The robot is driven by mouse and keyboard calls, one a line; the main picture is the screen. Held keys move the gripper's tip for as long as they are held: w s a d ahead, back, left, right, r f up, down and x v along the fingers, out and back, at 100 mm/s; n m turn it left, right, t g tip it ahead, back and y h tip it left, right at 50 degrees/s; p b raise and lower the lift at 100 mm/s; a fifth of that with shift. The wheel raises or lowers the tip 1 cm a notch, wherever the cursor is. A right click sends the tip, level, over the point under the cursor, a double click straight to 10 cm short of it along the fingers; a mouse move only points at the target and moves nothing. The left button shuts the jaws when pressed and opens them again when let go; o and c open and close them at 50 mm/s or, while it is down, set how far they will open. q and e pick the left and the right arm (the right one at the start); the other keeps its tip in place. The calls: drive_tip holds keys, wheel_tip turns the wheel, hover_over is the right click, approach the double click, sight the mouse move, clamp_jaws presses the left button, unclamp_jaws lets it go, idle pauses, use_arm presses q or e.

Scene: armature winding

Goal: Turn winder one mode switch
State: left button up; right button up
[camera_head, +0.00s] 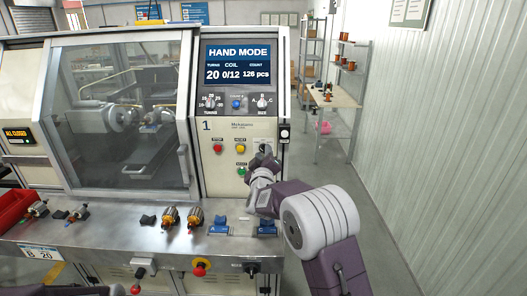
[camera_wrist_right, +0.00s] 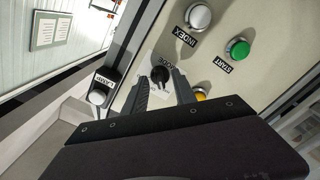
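The mode switch is a black knob (camera_wrist_right: 160,74) labelled MODE on the light panel in the right wrist view. My right gripper (camera_wrist_right: 160,80) has its two fingers apart, one on each side of the knob at their tips; I cannot tell whether they touch it. In the head view my right gripper (camera_head: 263,155) is at the lower right of winder one's control panel (camera_head: 213,163) and largely hides the knob. The display (camera_head: 238,64) reads HAND MODE. My left gripper does not show.
An INDEX button (camera_wrist_right: 198,17), a green START button (camera_wrist_right: 238,49) and a yellow button (camera_wrist_right: 199,93) sit close to the knob. Armatures (camera_head: 170,216) and blue holders (camera_head: 220,225) stand on the ledge below.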

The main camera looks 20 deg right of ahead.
drive_tip(key=shift+w+a, duration=0.1)
drive_tip(key=shift+w, duration=0.15)
drive_tip(key=shift+d, duration=0.2)
drive_tip(key=shift+c, duration=0.6)
clamp_jaws()
